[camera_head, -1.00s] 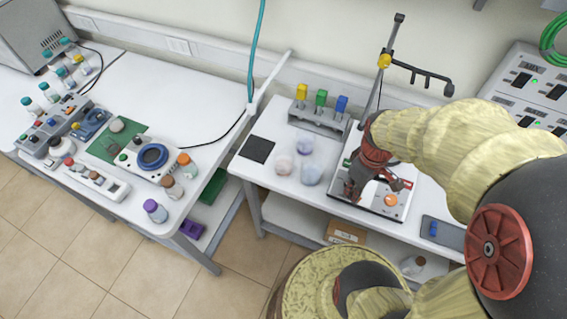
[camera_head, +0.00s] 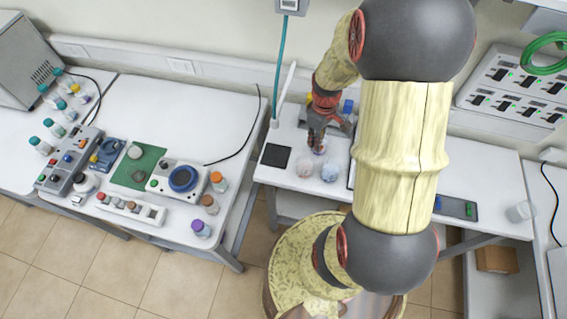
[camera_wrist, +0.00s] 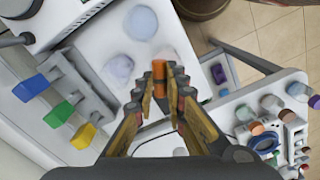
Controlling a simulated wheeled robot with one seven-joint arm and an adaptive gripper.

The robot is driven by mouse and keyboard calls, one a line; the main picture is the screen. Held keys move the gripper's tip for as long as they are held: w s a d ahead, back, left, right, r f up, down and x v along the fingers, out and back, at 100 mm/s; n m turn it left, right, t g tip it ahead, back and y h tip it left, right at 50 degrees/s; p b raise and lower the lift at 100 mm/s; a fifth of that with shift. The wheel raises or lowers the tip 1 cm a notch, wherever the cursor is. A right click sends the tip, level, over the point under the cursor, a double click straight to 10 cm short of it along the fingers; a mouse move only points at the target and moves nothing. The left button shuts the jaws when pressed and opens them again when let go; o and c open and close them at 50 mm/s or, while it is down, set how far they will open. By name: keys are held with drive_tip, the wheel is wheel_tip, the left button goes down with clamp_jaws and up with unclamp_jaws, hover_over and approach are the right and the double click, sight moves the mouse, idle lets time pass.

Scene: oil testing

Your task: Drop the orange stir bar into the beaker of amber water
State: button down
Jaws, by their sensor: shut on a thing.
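In the wrist view the orange stir bar (camera_wrist: 159,74) stands between the fingertips of my gripper (camera_wrist: 160,88), which is shut on it. In the head view my gripper (camera_head: 318,143) points down over the beaker group; the bar is too small to make out there. A pinkish beaker (camera_head: 307,166) and a bluish beaker (camera_head: 330,172) stand in front of it, and a purplish one is partly hidden below the fingers. The wrist view shows a blue beaker (camera_wrist: 141,22) and a pale lavender beaker (camera_wrist: 118,68) left of the bar. No clearly amber water shows.
A rack with yellow (camera_wrist: 84,136), green (camera_wrist: 62,112) and blue (camera_wrist: 30,87) tops stands close to the beakers. A black pad (camera_head: 275,155) lies left of them. A grey tray (camera_head: 455,208) lies at the right. The left table (camera_head: 215,115) is crowded at its front.

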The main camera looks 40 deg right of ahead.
drive_tip(key=shift+w+a+r, duration=0.1)
drive_tip(key=shift+w, duration=0.85)
drive_tip(key=shift+f+b, duration=0.55)
drive_tip(key=shift+f, duration=0.15)
drive_tip(key=shift+f+b, duration=1.55)
drive_tip(key=shift+f, duration=0.7)
drive_tip(key=c, duration=1.7)
unclamp_jaws()
drive_tip(key=shift+c, duration=0.2)
wheel_tip(320, 180, up, 12)
drive_tip(key=shift+r, duration=0.1)
